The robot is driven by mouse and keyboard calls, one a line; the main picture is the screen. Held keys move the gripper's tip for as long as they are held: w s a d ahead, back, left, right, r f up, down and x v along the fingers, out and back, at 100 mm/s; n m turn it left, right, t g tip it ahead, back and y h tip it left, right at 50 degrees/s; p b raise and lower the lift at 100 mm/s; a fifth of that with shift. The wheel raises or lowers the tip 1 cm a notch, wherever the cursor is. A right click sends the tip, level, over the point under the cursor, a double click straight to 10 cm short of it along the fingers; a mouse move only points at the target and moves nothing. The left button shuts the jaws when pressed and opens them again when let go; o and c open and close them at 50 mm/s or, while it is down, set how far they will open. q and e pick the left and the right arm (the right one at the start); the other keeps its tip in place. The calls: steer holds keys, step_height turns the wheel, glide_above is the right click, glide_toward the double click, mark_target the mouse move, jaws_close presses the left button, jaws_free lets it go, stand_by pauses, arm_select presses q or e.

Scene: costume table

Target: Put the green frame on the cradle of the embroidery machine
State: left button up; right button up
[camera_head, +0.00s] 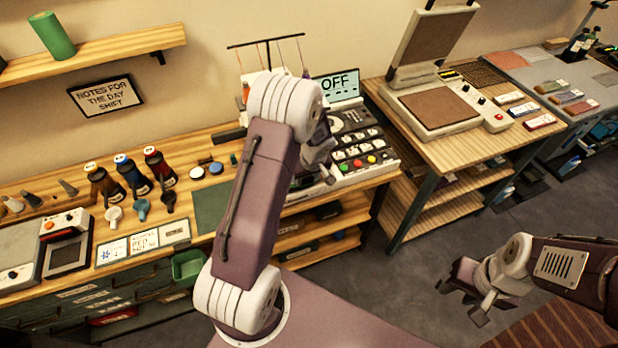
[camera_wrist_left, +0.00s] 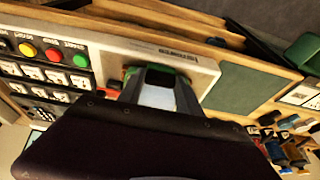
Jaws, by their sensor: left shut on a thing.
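The embroidery machine (camera_head: 362,140) stands on the wooden bench, with an "OFF" screen at its back and coloured buttons on its panel. My left gripper (camera_head: 322,172) is over its front left part, and my arm hides much of that area. In the left wrist view my left gripper (camera_wrist_left: 158,92) is shut, low over the machine's pale base (camera_wrist_left: 204,70). Small green bits of what looks like the green frame (camera_wrist_left: 128,73) show beside the fingers; the rest is hidden. I cannot make out the cradle. My right gripper (camera_head: 464,300) is open and empty, away over the floor.
A green mat (camera_head: 210,205) lies left of the machine. Several dark bottles (camera_head: 130,174), scoops and cards stand further left on the bench. A heat press (camera_head: 432,108) stands on a separate table to the right. A green bin (camera_head: 187,266) hangs at the bench front.

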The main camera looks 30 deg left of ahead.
stand_by(0.4)
arm_select(q)
steer(key=shift+b, duration=0.3)
stand_by(0.4)
steer(key=shift+b, duration=0.3)
steer(key=shift+w, duration=0.1)
steer(key=shift+w+a+f, duration=0.1)
steer(key=shift+w+a, duration=0.25)
steer(key=shift+a, duration=0.1)
steer(key=shift+w+a+f+p, duration=0.2)
steer(key=shift+w+a, duration=0.25)
steer(key=shift+a, duration=0.1)
steer(key=shift+w+a+f+p, duration=0.15)
steer(key=shift+w+a+p, duration=0.05)
steer(key=shift+w+a, duration=0.3)
steer(key=shift+f, duration=0.1)
